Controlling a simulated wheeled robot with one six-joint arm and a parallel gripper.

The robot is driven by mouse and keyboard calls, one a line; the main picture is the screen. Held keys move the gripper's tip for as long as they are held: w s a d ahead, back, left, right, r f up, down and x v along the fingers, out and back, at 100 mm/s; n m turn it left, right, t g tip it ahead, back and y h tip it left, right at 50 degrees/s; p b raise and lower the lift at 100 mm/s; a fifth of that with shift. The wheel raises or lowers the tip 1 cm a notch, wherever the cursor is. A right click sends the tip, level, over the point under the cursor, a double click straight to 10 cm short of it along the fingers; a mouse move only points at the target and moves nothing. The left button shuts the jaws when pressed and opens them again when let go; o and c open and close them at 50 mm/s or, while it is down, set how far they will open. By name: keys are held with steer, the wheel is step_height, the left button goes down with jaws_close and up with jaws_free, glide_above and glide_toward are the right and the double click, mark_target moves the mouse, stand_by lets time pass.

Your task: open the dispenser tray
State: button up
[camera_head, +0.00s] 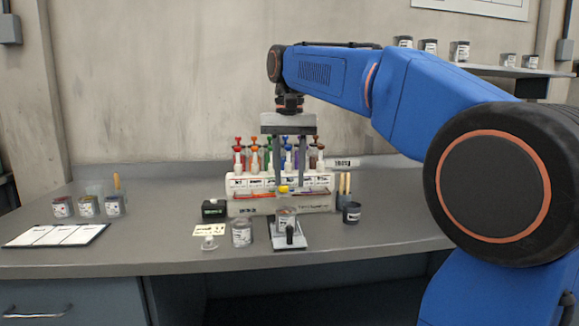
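The dispenser (240,183) is a white rack on the bench. It holds several bottles with red, orange, green, blue and brown tops. Its lower front has a white tray-like section (318,204) with coloured strips along its upper edge. A small yellow piece (284,188) shows at the middle front; I cannot tell whether it is part of the tray. My gripper (290,183) points down in front of the dispenser, its two dark fingers apart. The fingertips are near the yellow piece, but contact is unclear. The fingers hide part of the middle bottles.
A small stand (291,240) with a jar is in front of the dispenser. A grey can (242,234), black box (213,210) and dark cup (352,213) stand nearby. Jars (88,206) and a clipboard (56,235) are at left. A shelf (500,71) is upper right.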

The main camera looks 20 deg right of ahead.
step_height(320, 180, up, 2)
stand_by(0.6)
steer(key=s+f+n+t, duration=0.2)
steer(key=s+f+n, duration=0.1)
steer(key=s+f, duration=0.9)
steer(key=s+f+n+t, duration=0.2)
steer(key=s+f, duration=1)
steer(key=f, duration=0.7)
steer(key=shift+s+f+n+t, duration=0.25)
steer(key=shift+n+t, duration=0.15)
steer(key=shift+n, duration=0.2)
